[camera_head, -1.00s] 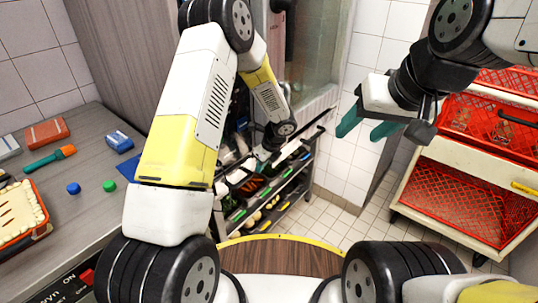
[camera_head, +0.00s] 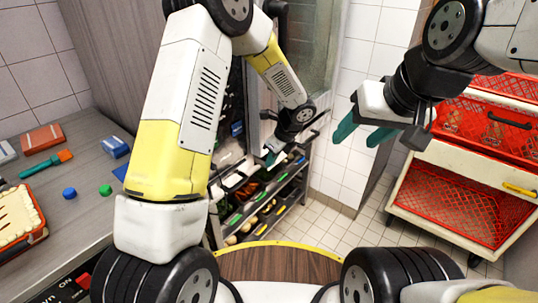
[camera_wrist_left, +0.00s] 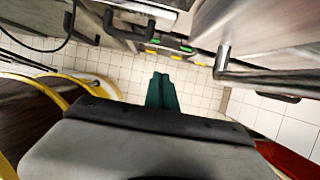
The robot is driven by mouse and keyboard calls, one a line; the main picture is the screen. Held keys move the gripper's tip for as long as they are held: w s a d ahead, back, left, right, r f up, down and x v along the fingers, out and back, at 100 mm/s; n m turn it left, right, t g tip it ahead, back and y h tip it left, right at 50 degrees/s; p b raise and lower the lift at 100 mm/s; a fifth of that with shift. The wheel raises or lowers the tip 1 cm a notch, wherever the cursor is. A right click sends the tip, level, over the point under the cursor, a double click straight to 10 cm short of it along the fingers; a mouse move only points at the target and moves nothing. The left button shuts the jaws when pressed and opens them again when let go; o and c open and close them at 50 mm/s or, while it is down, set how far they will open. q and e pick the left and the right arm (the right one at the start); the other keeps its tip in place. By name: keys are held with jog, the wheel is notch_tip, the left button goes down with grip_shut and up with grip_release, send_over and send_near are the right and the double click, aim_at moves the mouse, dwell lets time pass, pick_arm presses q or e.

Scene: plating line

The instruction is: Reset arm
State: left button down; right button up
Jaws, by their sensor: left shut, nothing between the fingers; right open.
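My left arm rises at the left of the head view and bends over to the left gripper (camera_head: 268,158), whose small teal fingertips show in front of the shelf rack. In the left wrist view the left gripper (camera_wrist_left: 161,92) is shut, its teal fingers together with nothing between them, above the tiled floor. My right gripper (camera_head: 362,134) hangs at the upper right of the head view. Its teal fingers are apart and empty, in front of the white tiled wall.
A grey counter (camera_head: 85,215) at left holds a red box (camera_head: 43,139), a blue box (camera_head: 115,146), a blue cap (camera_head: 69,193), a green cap (camera_head: 105,190) and a tray (camera_head: 42,236). A shelf rack (camera_head: 275,200) stands centre. A cart with red crates (camera_head: 458,186) stands right.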

pick_arm(q)
jog(key=s+a+r+n+h, duration=0.1)
jog(key=s+a+r+n, duration=0.25)
jog(key=r, duration=0.25)
jog(key=s+a+r+n, duration=0.3)
jog(key=r+n, duration=0.1)
jog(key=r, duration=0.3)
jog(key=s+a+r+n+h, duration=0.1)
jog(key=s+a+r+n, duration=0.25)
jog(key=r, duration=0.25)
jog(key=s+r+n+t+h, duration=0.1)
jog(key=s+r+n+h, duration=0.1)
jog(key=s+r+n, duration=0.2)
jog(key=s+a+r+n+t+h, duration=0.1)
jog(key=s+r+n, duration=0.3)
jog(key=s+n, duration=0.5)
jog(key=s+t, duration=0.1)
jog(key=s, duration=0.2)
jog(key=shift+a+n+t+h, duration=0.25)
jog(key=shift+n+t+h, duration=0.05)
jog(key=shift+h, duration=0.1)
